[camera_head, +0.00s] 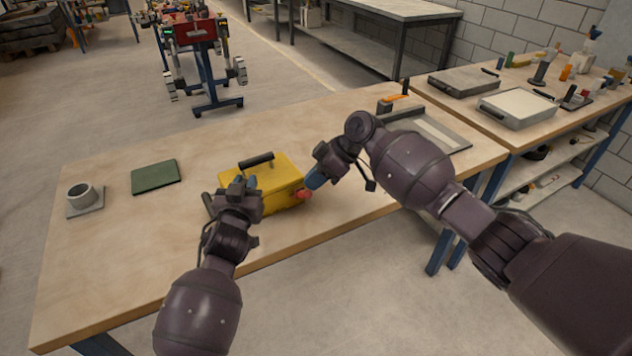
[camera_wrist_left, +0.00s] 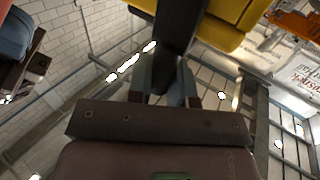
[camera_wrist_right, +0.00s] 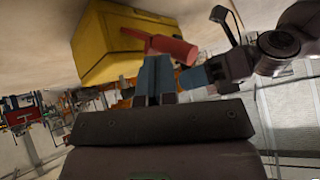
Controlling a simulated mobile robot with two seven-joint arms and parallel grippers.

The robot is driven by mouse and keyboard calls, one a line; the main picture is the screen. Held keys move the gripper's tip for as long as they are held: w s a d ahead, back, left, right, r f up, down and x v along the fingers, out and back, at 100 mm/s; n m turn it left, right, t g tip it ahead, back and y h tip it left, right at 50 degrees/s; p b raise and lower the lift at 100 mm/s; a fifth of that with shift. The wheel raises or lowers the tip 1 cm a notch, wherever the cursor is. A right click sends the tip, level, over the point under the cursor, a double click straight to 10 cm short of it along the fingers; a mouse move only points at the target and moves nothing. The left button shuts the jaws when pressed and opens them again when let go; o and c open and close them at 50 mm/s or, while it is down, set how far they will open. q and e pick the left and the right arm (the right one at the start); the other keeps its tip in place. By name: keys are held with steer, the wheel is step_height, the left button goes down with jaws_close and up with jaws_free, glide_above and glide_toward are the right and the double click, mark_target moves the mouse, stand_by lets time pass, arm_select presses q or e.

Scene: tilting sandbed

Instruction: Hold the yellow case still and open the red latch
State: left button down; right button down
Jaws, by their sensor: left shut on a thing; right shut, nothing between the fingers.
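The yellow case (camera_head: 275,178) stands on the wooden bench, with a black handle (camera_head: 257,160) on its top. The red latch (camera_head: 304,194) is at its right end; in the right wrist view the latch (camera_wrist_right: 172,49) sticks out from the case (camera_wrist_right: 104,43). My left gripper (camera_head: 246,183) is at the case's near left side, shut on a dark bar (camera_wrist_left: 178,28) that runs up beside the case in the left wrist view. How the bar joins the case is hidden. My right gripper (camera_head: 313,181) is shut and empty, its fingertips at the red latch; contact is unclear.
A green book-like pad (camera_head: 155,177) and a grey cup (camera_head: 82,195) on a square plate lie left on the bench (camera_head: 130,245). A grey tray (camera_head: 430,133) lies at the right end. The bench is clear between the pad and the case.

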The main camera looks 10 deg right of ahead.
steer(key=shift+w+a+r, duration=0.1)
steer(key=shift+w+r, duration=0.05)
steer(key=shift+w, duration=0.15)
steer(key=w+v, duration=0.2)
steer(key=v, duration=1.1)
steer(key=shift+w+f, duration=0.25)
steer(key=shift+w, duration=0.1)
arm_select(q)
steer(key=c, duration=0.9)
jaws_free()
steer(key=shift+c, duration=0.2)
